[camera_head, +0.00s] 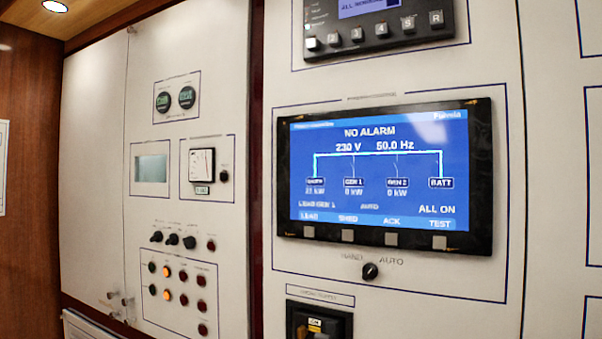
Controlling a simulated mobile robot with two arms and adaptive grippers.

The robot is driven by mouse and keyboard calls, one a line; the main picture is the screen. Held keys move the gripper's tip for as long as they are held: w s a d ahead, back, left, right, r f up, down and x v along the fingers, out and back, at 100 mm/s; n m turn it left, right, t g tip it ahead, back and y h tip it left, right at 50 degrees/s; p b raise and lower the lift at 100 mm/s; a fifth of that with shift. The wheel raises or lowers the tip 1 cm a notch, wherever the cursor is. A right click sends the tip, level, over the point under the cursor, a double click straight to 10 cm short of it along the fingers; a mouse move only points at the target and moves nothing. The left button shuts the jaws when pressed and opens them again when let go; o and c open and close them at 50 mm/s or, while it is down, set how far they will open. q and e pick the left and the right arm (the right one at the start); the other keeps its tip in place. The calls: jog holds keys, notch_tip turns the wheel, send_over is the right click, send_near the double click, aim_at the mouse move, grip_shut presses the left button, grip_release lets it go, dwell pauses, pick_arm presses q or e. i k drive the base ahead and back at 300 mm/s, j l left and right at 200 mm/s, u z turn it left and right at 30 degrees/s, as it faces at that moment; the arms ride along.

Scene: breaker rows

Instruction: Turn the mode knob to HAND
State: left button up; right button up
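The mode knob (370,271) is a small black rotary knob on the white panel, below the large blue screen. The label HAND stands at its upper left and AUTO at its upper right. A light mark on the knob seems to point to the upper right, towards AUTO. The screen (378,172) shows NO ALARM, 230 V, 50.0 Hz and the word AUTO. Neither of my grippers is in view, and nothing touches the knob.
A black breaker unit (319,322) sits below and left of the knob. A dark keypad unit (378,28) is above the screen. The left panel carries several knobs (173,239), lamps (166,271) and a meter (202,164). The space in front of the panels looks clear.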

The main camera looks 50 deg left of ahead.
aim_at(370, 270)
jog(key=u, duration=1.35)
